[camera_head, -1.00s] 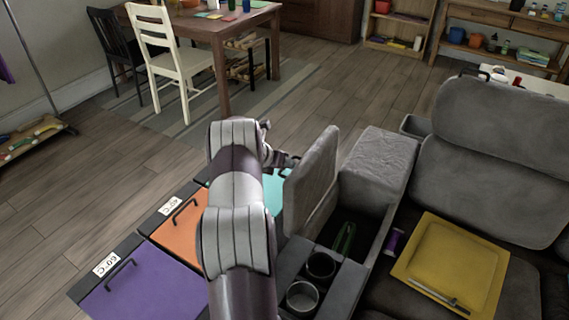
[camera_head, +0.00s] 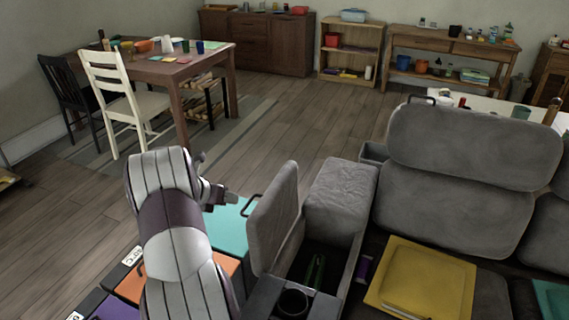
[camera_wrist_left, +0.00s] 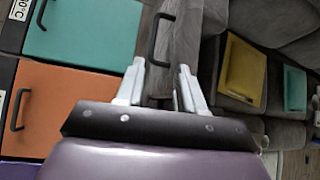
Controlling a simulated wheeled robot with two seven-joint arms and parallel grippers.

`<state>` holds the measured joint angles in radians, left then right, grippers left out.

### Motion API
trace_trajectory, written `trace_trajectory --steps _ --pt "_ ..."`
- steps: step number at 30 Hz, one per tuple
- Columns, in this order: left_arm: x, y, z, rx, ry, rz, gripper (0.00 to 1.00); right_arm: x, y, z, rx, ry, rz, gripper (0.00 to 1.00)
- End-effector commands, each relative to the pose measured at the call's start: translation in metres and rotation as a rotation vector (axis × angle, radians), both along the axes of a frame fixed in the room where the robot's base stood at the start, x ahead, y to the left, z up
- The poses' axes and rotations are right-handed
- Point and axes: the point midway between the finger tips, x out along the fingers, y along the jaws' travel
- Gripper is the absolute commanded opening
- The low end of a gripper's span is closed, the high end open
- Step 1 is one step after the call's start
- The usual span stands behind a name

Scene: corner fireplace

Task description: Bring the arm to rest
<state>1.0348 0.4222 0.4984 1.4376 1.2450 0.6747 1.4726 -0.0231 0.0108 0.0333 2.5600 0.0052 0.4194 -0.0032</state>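My left arm (camera_head: 172,222) reaches forward over the row of coloured bins. Its gripper (camera_head: 233,198) hangs beside the grey padded armrest lid (camera_head: 274,217), which stands raised with a dark handle on its side. In the left wrist view the fingers (camera_wrist_left: 161,68) are spread with nothing between them. The lid's handle (camera_wrist_left: 153,40) shows beyond the fingertips, apart from them as far as I can tell. My right gripper is in neither view.
The teal bin (camera_head: 228,228) and orange bin (camera_head: 130,288) lie below the arm. The open compartment holds a green item (camera_head: 315,271), with a cup holder (camera_head: 292,303) in front.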

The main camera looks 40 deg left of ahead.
Motion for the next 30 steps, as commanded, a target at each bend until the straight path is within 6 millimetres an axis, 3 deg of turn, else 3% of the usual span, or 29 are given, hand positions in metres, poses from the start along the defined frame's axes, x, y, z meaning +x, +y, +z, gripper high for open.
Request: trace_trajectory --steps 7,9,11,13,16,21,23,24,27,30 --pt "0.0 0.001 0.0 0.054 0.006 -0.047 0.38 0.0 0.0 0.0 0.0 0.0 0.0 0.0" --pt "-0.008 -0.002 -0.01 0.172 0.06 -0.176 0.38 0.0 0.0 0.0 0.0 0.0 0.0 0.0" --pt "-0.03 -0.02 -0.033 0.299 0.163 -0.389 0.38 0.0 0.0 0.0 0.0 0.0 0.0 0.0" --pt "-0.053 -0.062 -0.04 0.491 0.281 -0.787 0.38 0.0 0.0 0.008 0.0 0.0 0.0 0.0" --pt "-0.069 -0.141 -0.025 0.757 0.342 -1.441 0.38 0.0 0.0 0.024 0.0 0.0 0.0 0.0" --pt "-0.107 -0.272 0.027 1.19 0.18 -2.543 0.38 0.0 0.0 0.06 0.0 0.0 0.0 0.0" --pt "-0.123 -0.31 0.047 1.319 0.075 -2.833 0.38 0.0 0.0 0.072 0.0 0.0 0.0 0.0" --pt "-0.13 -0.33 0.058 -1.284 -0.02 2.738 0.38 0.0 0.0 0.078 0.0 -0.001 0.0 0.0" --pt "-0.134 -0.365 0.076 -1.256 0.064 2.567 0.38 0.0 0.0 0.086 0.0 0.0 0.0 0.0" --pt "-0.13 -0.382 0.082 -1.258 0.102 2.498 0.38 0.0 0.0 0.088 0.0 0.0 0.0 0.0"
